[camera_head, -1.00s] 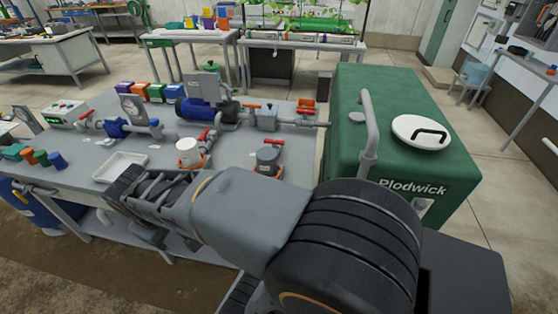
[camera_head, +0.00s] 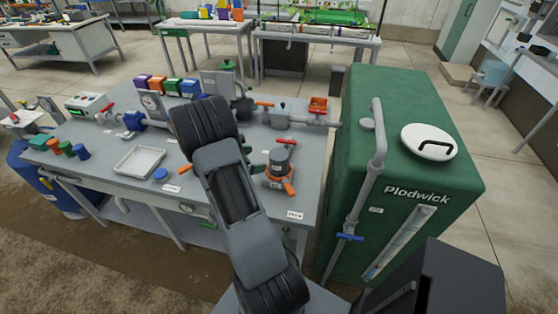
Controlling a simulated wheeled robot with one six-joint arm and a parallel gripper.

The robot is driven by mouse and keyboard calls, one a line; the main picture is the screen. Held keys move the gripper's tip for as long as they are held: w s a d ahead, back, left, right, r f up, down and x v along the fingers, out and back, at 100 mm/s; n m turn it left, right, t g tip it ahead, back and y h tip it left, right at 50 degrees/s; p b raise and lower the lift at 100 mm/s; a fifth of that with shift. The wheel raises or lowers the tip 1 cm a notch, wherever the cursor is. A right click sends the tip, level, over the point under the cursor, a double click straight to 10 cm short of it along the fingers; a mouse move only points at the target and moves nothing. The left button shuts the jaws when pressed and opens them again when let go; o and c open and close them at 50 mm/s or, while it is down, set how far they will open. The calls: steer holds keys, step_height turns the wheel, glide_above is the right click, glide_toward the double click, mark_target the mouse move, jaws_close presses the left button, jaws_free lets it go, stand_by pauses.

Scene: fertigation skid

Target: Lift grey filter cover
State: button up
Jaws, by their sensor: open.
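A grey filter cover (camera_head: 280,159) sits upright on the filter near the front right of the bench. An orange handle (camera_head: 290,188) sticks out low in front of it and a red valve handle (camera_head: 286,141) lies just behind it. My arm crosses the middle of the picture to the left of the filter, its upper joint over the bench. The arm hides part of the bench and the pipework. My gripper cannot be made out; the arm links hide it.
A green tank (camera_head: 345,130) with a white lid (camera_head: 429,142) and an upright grey pipe (camera_head: 380,150) stands right of the bench. A white tray (camera_head: 139,160) and a blue cap (camera_head: 160,174) lie left of my arm. Pumps and valves line the back.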

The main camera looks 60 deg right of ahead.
mark_target(273, 156)
steer(key=p+x, duration=0.2)
steer(key=x, duration=0.8)
steer(key=shift+d+f+p, duration=0.15)
steer(key=shift+d+p, duration=0.15)
steer(key=shift+d, duration=0.1)
steer(key=shift+c, duration=0.2)
steer(key=c, duration=0.7)
